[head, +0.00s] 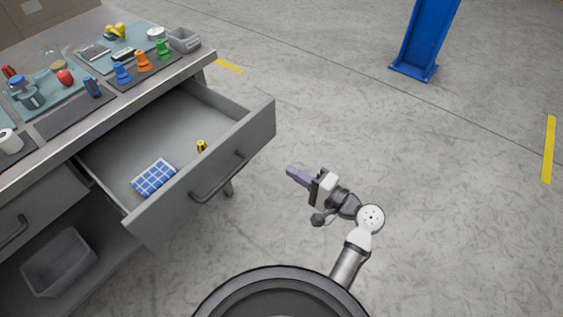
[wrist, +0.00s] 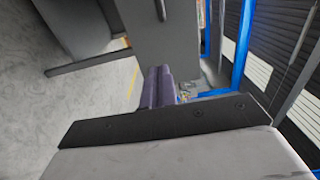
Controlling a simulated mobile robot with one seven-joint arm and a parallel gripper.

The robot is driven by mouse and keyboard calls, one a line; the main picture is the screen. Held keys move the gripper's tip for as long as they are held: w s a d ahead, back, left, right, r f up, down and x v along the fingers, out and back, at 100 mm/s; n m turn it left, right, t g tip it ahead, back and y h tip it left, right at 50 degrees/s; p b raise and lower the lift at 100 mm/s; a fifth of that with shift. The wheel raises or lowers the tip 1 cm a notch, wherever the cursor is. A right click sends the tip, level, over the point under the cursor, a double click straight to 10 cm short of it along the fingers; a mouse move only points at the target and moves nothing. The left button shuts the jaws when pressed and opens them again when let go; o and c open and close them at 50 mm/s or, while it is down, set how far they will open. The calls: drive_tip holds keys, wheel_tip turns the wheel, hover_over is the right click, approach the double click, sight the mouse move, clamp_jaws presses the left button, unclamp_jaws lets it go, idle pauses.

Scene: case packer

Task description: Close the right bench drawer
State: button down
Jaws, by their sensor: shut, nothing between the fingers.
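The right bench drawer (head: 206,171) is grey and stands pulled well out from the bench, with a dark bar handle (head: 218,180) on its front. A blue-and-white checked cloth (head: 153,178) and a small yellow-and-black item (head: 202,146) lie inside it. My gripper (head: 291,171) is to the right of the drawer front, apart from it, its purple fingers together and empty, pointing toward the drawer. In the wrist view the fingers (wrist: 157,86) point at a grey panel (wrist: 175,40) with a bar handle, which looks like the drawer front.
A left drawer (head: 40,210) looks shut, with a grey bin (head: 60,262) below. A blue post (head: 425,40) stands at the back. The floor right of the drawer is clear.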

sight(190, 117)
drive_tip(key=p+x, duration=0.2)
drive_tip(key=x, duration=1)
drive_tip(key=shift+w+a+p, duration=0.25)
drive_tip(key=shift+a+p, duration=0.05)
drive_tip(key=b+x, duration=0.7)
drive_tip(key=x, duration=2.1)
drive_tip(key=shift+w+a+r+b, duration=0.1)
drive_tip(key=shift+w+a+b, duration=0.25)
drive_tip(key=shift+a+b, duration=0.05)
drive_tip(key=shift+r, duration=0.25)
drive_tip(key=shift+a+r, duration=0.1)
